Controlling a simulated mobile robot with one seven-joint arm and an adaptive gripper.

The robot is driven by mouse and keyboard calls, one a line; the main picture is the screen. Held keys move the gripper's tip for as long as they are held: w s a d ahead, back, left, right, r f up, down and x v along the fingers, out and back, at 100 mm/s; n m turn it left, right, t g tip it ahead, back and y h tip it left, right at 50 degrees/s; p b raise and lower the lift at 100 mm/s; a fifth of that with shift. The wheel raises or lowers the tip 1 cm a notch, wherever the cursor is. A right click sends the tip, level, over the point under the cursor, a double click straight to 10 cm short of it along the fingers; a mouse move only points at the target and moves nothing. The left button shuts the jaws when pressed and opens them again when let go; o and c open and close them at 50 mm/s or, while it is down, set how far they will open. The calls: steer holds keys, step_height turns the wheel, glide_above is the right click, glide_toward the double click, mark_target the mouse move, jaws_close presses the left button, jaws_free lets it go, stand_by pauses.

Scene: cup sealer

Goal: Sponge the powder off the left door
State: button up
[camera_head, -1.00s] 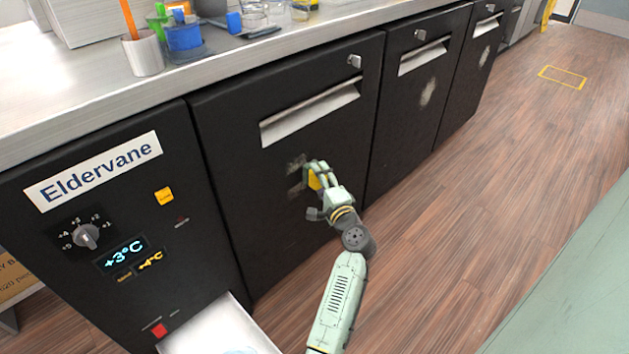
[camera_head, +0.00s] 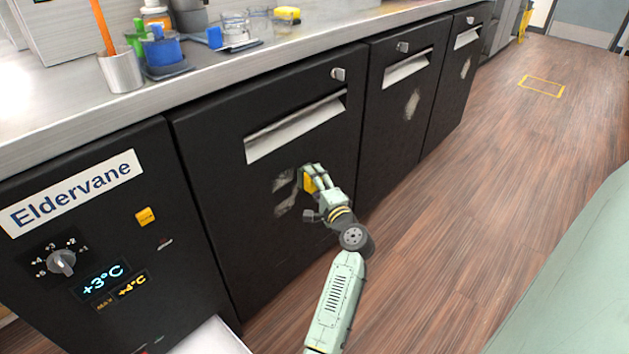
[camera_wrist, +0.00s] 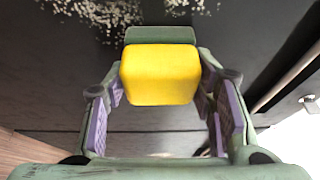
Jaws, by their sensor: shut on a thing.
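The left door (camera_head: 225,220) is a black cabinet door with a pale slot handle. White powder (camera_head: 285,204) lies on it in smeared patches, just left of my gripper (camera_head: 309,181) in the head view. In the wrist view, speckled powder (camera_wrist: 108,14) shows at the top, beyond the sponge. My gripper is shut on a yellow sponge (camera_wrist: 160,74), which also shows in the head view (camera_head: 309,183). The sponge is close to the door face. I cannot tell whether it touches. The gripper hides part of the door.
Two more black doors stand to the right, with pale powder patches on the middle door (camera_head: 411,104) and the far door (camera_head: 465,68). A control panel (camera_head: 90,245) is at left. The counter (camera_head: 225,60) above holds cups and containers. The wooden floor (camera_head: 470,160) at right is clear.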

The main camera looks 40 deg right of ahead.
steer(key=a, duration=0.1)
steer(key=a+p, duration=0.1)
steer(key=a, duration=0.2)
steer(key=shift+f+p, duration=0.35)
steer(key=shift+p, duration=0.05)
steer(key=shift+s+a+r+p, duration=0.1)
steer(key=shift+a+r+p, duration=0.1)
steer(key=shift+a, duration=0.25)
steer(key=shift+s+a+r+p, duration=0.1)
steer(key=shift+a+p, duration=0.1)
steer(key=shift+a, duration=0.2)
steer(key=shift+s+a+p, duration=0.25)
steer(key=shift+a+p, duration=0.1)
steer(key=shift+a, duration=0.75)
steer(key=shift+a, duration=0.1)
steer(key=shift+s+a+p, duration=0.25)
steer(key=shift+a+p, duration=0.05)
steer(key=shift+a, duration=0.5)
steer(key=shift+s+a+p, duration=0.2)
steer(key=shift+a+p, duration=0.1)
steer(key=shift+a, duration=0.5)
